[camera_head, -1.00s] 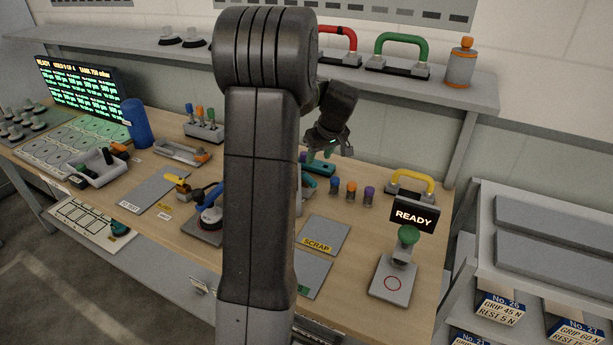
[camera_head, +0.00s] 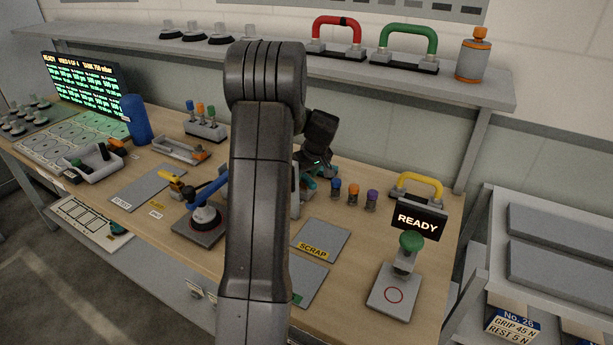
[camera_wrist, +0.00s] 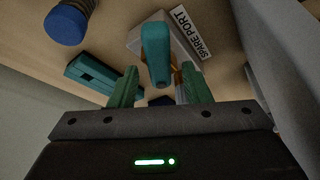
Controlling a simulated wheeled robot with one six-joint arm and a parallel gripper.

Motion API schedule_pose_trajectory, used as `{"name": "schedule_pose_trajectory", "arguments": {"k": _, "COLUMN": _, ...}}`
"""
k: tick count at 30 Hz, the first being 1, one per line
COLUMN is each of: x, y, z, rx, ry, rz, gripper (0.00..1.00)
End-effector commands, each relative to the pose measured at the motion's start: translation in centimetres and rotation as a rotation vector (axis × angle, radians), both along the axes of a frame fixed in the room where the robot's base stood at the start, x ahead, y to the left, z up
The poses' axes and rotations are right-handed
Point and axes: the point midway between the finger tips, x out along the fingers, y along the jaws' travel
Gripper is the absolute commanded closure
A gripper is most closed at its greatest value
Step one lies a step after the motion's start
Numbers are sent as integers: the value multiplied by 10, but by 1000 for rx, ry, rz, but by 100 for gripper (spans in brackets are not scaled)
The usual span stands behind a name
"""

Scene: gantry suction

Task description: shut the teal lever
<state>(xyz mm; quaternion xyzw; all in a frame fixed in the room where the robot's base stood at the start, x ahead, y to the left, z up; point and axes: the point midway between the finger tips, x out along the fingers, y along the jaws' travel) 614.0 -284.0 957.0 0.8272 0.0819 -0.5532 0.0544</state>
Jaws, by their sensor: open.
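The teal lever (camera_wrist: 156,50) shows in the wrist view, rising from a pale block labelled SPARE PORT (camera_wrist: 192,33). In the head view my gripper (camera_head: 312,176) is low over the middle of the bench, and my arm hides most of the lever there.
A teal slotted block (camera_wrist: 92,76) and a blue round-topped part (camera_wrist: 66,24) lie close by in the wrist view. In the head view, small coloured pegs (camera_head: 353,195) stand right of my gripper. A SCRAP plate (camera_head: 322,240) and a READY stand (camera_head: 403,268) are nearer the front.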

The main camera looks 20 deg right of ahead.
Motion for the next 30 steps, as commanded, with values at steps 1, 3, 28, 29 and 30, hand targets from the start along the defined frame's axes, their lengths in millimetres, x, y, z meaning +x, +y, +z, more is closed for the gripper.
{"name": "schedule_pose_trajectory", "arguments": {"k": 1, "x": 0, "y": 0, "z": -1, "rx": 0, "ry": 0, "rz": 0, "gripper": 56}}
{"name": "schedule_pose_trajectory", "arguments": {"k": 3, "x": 0, "y": 0, "z": 0, "rx": 0, "ry": 0, "rz": 0, "gripper": 56}}
{"name": "schedule_pose_trajectory", "arguments": {"k": 28, "x": 0, "y": 3, "z": -1, "rx": -2, "ry": -1, "rz": -116, "gripper": 100}}
{"name": "schedule_pose_trajectory", "arguments": {"k": 29, "x": 0, "y": 3, "z": 0, "rx": -1, "ry": -1, "rz": -123, "gripper": 100}}
{"name": "schedule_pose_trajectory", "arguments": {"k": 30, "x": 0, "y": 3, "z": 0, "rx": -1, "ry": -1, "rz": -129, "gripper": 100}}
